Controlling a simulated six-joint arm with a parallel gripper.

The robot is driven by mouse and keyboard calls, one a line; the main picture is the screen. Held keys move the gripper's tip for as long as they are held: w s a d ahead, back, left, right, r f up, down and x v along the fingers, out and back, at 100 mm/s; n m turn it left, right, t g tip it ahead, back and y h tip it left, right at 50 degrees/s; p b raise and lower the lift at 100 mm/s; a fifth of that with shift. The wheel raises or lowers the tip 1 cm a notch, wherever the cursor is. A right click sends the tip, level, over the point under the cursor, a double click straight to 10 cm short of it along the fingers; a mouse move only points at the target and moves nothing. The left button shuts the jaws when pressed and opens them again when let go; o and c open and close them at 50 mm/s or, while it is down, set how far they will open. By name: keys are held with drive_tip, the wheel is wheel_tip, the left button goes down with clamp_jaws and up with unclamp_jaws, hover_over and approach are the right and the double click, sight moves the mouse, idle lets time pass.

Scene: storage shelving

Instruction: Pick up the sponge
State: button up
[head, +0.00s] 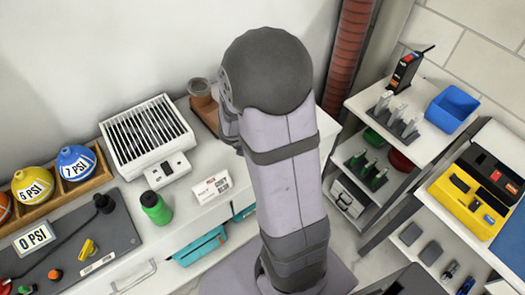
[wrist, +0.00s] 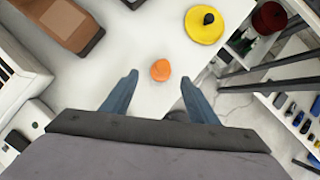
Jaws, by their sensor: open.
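In the wrist view a small, rounded orange object (wrist: 160,70), which may be the sponge, lies on the white counter top (wrist: 150,35). I cannot tell for sure that it is a sponge. My gripper (wrist: 161,78) is open, with one blue-grey finger to each side of the orange object in the picture. The fingers look apart from it; the height gap is unclear. In the head view my arm hides the gripper and this spot.
A yellow disc with a black knob (wrist: 205,24) and a brown block (wrist: 58,25) are near the orange object. The counter edge is to its right. Shelves (head: 405,185) stand at right. A white vented box (head: 147,140) and green bottle (head: 155,208) are at left.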

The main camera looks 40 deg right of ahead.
drive_tip(key=shift+b+x, duration=0.8)
drive_tip(key=shift+x, duration=0.8)
drive_tip(key=shift+b+x, duration=0.75)
drive_tip(key=shift+x, duration=1.3)
drive_tip(key=shift+s+d, duration=0.1)
drive_tip(key=shift+d, duration=0.1)
drive_tip(key=shift+c, duration=0.2)
drive_tip(key=c, duration=1.1)
